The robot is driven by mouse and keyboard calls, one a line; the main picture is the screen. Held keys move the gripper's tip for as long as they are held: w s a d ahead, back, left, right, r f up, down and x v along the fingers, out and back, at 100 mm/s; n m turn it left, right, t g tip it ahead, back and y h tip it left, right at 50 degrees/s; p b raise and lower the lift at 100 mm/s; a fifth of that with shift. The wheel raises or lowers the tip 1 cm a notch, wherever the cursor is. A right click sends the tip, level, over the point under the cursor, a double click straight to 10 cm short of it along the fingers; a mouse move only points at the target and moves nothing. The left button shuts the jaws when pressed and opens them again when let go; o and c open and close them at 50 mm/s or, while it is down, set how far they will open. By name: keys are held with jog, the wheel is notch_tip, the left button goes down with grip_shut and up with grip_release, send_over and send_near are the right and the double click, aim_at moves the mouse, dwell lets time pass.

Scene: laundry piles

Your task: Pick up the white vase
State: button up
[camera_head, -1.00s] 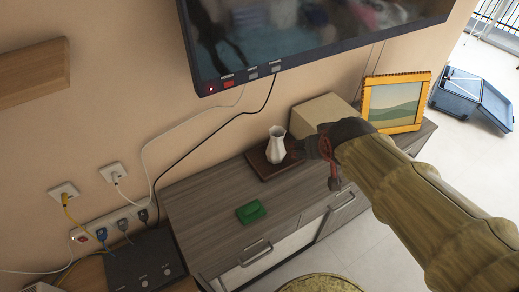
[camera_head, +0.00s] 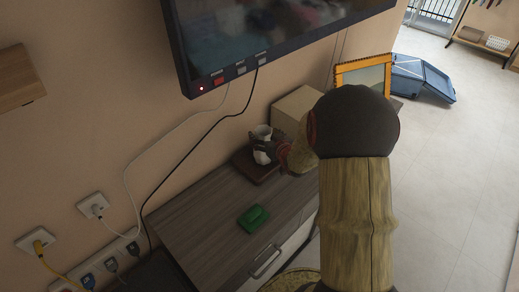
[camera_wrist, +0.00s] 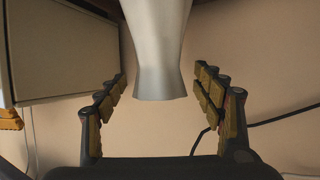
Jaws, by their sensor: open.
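The white vase (camera_head: 262,157) stands on a dark tray (camera_head: 244,167) on the wooden cabinet in the head view. A dark part of my gripper (camera_head: 272,147) crosses in front of its middle; its rim shows above. In the wrist view the vase (camera_wrist: 157,45) lies between the two spread fingers of my gripper (camera_wrist: 160,75), with a visible gap on each side. My gripper is open and holds nothing. My arm hides part of the cabinet's right side.
A beige box (camera_head: 292,110) and an orange-framed picture (camera_head: 363,75) stand behind and right of the vase. A green object (camera_head: 253,218) lies on the cabinet (camera_head: 205,220) nearer the front. A television (camera_head: 270,35) hangs above. The cabinet's left part is clear.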

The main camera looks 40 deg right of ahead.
jog(key=x, duration=0.1)
jog(key=b+x, duration=0.1)
jog(key=x, duration=0.1)
jog(key=b+x, duration=0.1)
jog(key=x, duration=0.1)
jog(key=shift+w+f, duration=0.1)
jog(key=shift+f, duration=0.25)
jog(key=shift+w+d, duration=0.1)
jog(key=shift+w, duration=0.2)
jog(key=shift+c, duration=1.2)
jog(key=c, duration=1.5)
grip_shut()
